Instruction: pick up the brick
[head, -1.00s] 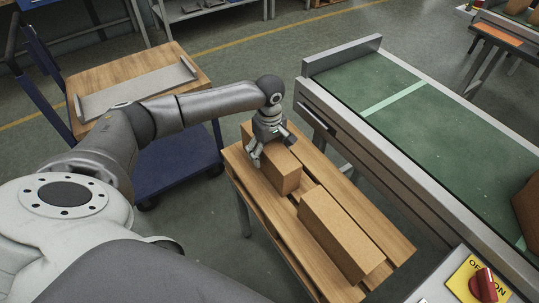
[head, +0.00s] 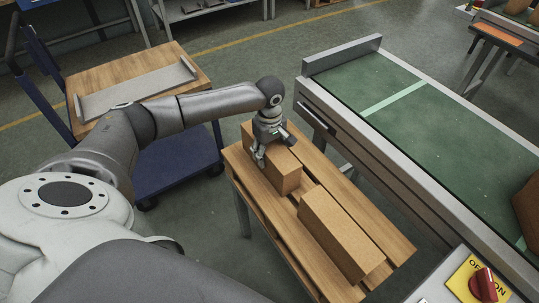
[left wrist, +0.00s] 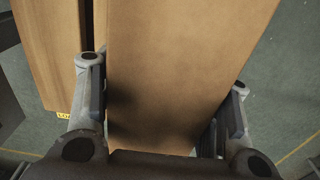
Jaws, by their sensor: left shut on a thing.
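Two tan bricks lie on a slatted wooden table (head: 320,185). My left gripper (head: 265,150) is over the farther brick (head: 285,177), its fingers down on either side of it. In the left wrist view this brick (left wrist: 185,60) fills the middle, between the two fingers of my left gripper (left wrist: 158,115). The gripper is shut on it. The brick appears to rest on the table still. The nearer brick (head: 340,232) lies apart from the gripper, toward the table's near end. My right gripper is not in view.
A green conveyor (head: 430,130) with a metal frame runs along the table's right side. A blue cart (head: 180,160) with a wooden top stands to the left. A yellow panel with a red switch (head: 484,284) is at bottom right.

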